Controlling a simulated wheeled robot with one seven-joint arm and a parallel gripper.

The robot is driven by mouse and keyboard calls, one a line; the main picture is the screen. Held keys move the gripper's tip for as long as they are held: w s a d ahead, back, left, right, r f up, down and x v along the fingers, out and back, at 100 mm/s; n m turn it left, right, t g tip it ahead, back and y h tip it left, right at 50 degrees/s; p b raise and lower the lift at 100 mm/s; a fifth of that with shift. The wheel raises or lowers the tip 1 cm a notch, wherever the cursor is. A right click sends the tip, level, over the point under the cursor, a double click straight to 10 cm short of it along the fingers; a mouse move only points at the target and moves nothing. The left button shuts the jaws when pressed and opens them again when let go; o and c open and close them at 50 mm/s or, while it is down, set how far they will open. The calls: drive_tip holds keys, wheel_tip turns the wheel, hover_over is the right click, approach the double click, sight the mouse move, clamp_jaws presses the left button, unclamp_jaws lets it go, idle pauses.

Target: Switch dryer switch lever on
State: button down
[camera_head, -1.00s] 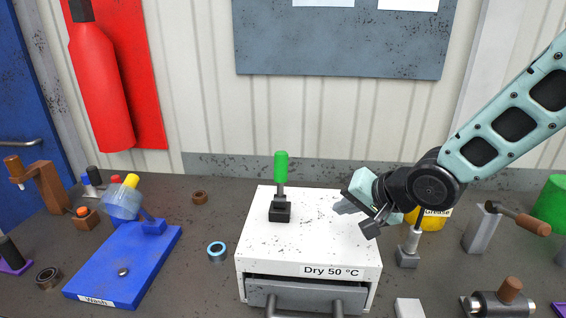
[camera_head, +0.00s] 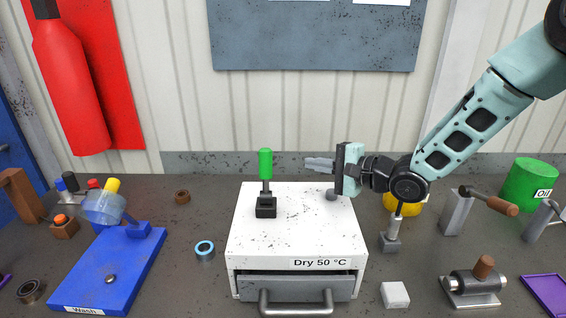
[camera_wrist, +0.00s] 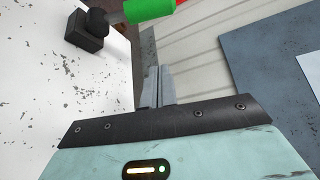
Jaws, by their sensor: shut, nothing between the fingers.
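The dryer (camera_head: 300,232) is a white box labelled "Dry 50 °C" in the middle of the bench, with a grey drawer (camera_head: 296,287) at its front. The dryer switch lever (camera_head: 265,167) stands upright on the dryer's top left, with a green grip and a black base (camera_head: 266,206). My gripper (camera_head: 308,164) is shut and empty, right of the lever at about grip height, pointing left towards it and apart from it. In the wrist view, the closed fingers (camera_wrist: 157,88) are at the centre and the green grip (camera_wrist: 150,9) is at the top edge.
Left of the dryer are a bearing ring (camera_head: 205,250) and the blue wash station (camera_head: 112,270). To the right stand a grey post with a lever (camera_head: 391,243), a white block (camera_head: 395,295) and a green oil can (camera_head: 530,184). The wall is close behind.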

sight(266, 176)
drive_tip(key=w+a+p, duration=0.2)
drive_tip(key=a+p, duration=0.4)
drive_tip(key=a, duration=0.3)
drive_tip(key=shift+f, duration=0.25)
drive_tip(key=shift+f+b, duration=0.1)
drive_tip(key=shift+b, duration=0.35)
